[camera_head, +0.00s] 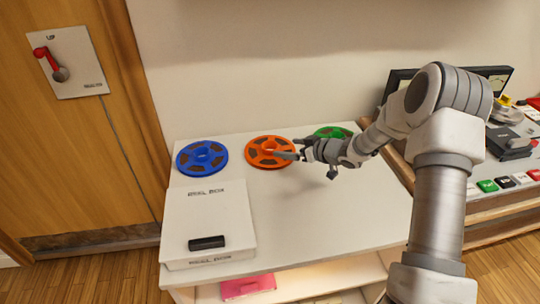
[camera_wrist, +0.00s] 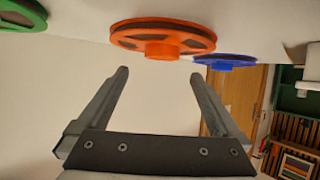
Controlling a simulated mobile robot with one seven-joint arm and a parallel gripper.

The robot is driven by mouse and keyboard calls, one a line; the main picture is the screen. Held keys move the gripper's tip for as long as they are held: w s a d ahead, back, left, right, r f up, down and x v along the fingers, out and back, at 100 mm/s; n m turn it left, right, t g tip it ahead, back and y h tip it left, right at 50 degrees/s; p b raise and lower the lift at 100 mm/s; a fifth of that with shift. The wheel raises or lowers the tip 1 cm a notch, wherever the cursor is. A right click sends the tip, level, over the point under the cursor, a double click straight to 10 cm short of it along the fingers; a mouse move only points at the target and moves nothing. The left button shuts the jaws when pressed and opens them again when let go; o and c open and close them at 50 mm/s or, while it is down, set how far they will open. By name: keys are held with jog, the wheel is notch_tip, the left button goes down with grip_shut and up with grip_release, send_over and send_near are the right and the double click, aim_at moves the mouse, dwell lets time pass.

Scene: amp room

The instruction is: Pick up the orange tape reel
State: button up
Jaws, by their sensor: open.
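The orange tape reel (camera_head: 262,153) lies flat on the white table between the blue and green reels. In the wrist view the orange reel (camera_wrist: 163,37) shows beyond my fingertips, near the top middle, with its raised hub between the line of the two fingers. My gripper (camera_head: 297,149) is at the reel's right side in the head view, its fingers reaching toward the reel. In the wrist view my gripper (camera_wrist: 158,75) is open and empty, with both fingers apart. Whether a finger touches the reel I cannot tell.
A blue reel (camera_head: 202,157) lies left and a green reel (camera_head: 333,132) lies right, partly behind my arm. A white reel box (camera_head: 215,212) with a black object (camera_head: 207,243) on it fills the front left. The white table (camera_head: 330,215) is clear at front right. A wall stands behind.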

aim_at(265, 145)
jog(key=x, duration=0.3)
jog(key=b+x, duration=0.2)
jog(key=x, duration=0.2)
jog(key=shift+a, duration=0.2)
jog(key=shift+w+a+f, duration=0.15)
jog(key=shift+w+a, duration=0.2)
grip_shut()
